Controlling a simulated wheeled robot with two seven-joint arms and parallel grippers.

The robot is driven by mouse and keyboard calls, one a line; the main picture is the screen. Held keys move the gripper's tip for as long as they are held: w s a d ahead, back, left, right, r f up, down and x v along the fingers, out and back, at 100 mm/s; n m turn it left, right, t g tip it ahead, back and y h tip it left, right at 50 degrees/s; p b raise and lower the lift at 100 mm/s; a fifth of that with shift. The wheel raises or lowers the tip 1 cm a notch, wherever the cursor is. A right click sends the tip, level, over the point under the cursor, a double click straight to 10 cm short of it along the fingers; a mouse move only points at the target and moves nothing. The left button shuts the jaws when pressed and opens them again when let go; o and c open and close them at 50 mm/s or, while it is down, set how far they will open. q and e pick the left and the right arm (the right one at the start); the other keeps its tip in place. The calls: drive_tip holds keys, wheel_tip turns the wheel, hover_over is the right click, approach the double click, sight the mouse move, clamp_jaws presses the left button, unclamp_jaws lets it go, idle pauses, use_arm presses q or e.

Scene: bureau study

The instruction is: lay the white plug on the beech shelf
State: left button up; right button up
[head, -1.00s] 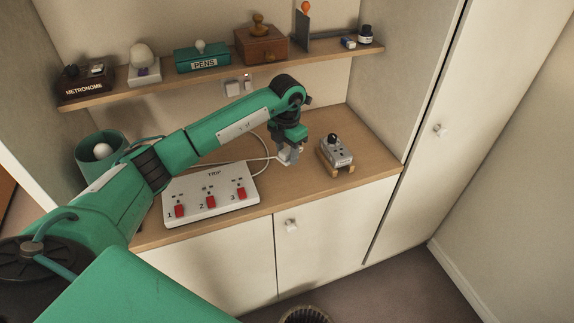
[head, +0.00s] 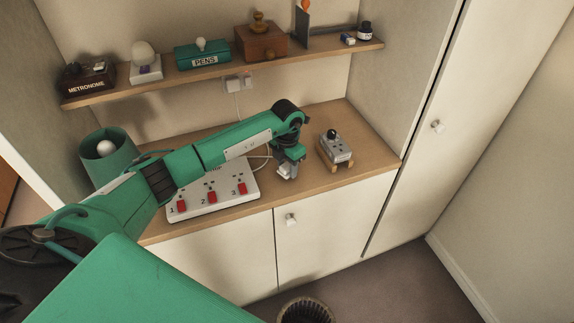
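The white plug (head: 285,171) is at the tips of my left gripper (head: 288,173), low over the counter to the right of the power strip. The fingers appear shut on it, though they partly hide it. A pale cord (head: 267,157) curves behind the gripper, partly hidden by my arm. The beech shelf (head: 222,74) runs along the back wall above the counter, higher than my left gripper and apart from it. My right gripper is not in view.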

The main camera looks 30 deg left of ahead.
sight(287, 164)
use_arm(q)
drive_tip(key=o, duration=0.4)
drive_tip(key=shift+r, duration=0.3)
wheel_tip(287, 164, up, 12)
drive_tip(key=b, duration=0.3)
drive_tip(key=shift+f, duration=0.15)
